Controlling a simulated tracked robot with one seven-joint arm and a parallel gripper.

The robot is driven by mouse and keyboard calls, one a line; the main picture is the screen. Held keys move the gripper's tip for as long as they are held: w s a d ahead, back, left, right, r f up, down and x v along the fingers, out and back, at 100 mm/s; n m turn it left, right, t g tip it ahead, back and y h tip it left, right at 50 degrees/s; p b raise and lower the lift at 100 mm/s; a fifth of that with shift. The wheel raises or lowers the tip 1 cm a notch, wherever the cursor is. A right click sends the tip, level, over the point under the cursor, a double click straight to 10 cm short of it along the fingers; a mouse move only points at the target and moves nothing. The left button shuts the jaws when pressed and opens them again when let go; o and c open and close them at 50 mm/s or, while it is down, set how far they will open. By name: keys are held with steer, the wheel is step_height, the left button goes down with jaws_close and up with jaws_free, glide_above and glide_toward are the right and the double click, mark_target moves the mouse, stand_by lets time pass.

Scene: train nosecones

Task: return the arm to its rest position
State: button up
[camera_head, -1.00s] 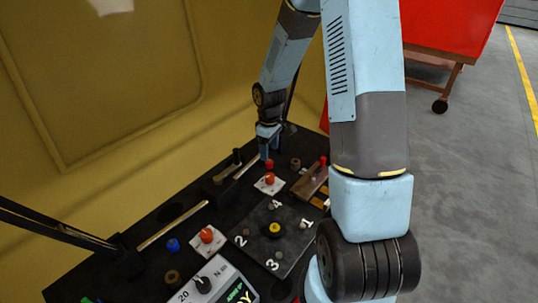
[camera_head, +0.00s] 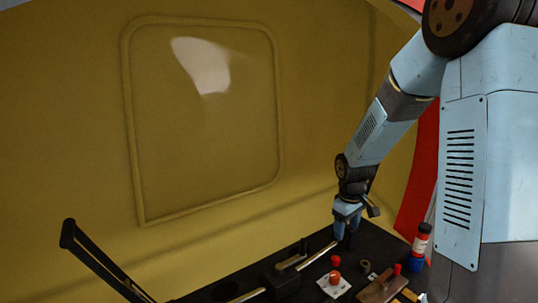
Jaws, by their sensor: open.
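My arm comes down from the upper right of the head view, bent, with light blue and dark grey links. My gripper (camera_head: 346,230) hangs at its lower end, pointing down at the far right part of the black bench (camera_head: 240,287). It is open, and I see nothing held in it. Its fingers are small and dark here, and I cannot tell whether they touch the bench or the metal rod (camera_head: 318,256) near them. A small red cap (camera_head: 336,260) stands just in front of the gripper.
The yellow wall (camera_head: 70,130) with a framed panel (camera_head: 200,130) stands behind. A black bar (camera_head: 100,257) rises at left.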

steer(key=s+r+m+t, duration=0.1)
steer(key=s+r+m, duration=0.1)
steer(key=s+r, duration=0.45)
steer(key=s+r+m+t, duration=0.15)
steer(key=s+r, duration=0.25)
steer(key=r, duration=0.5)
steer(key=s+r+m+t, duration=0.1)
steer(key=s+r, duration=0.2)
steer(key=s, duration=0.4)
steer(key=s+r+m+t, duration=0.1)
steer(key=s+r+m, duration=0.1)
steer(key=s+r, duration=0.2)
steer(key=shift+s+a+r+y, duration=0.3)
steer(key=shift+s+a, duration=0.05)
steer(key=shift+s, duration=1.2)
steer(key=shift+m, duration=0.25)
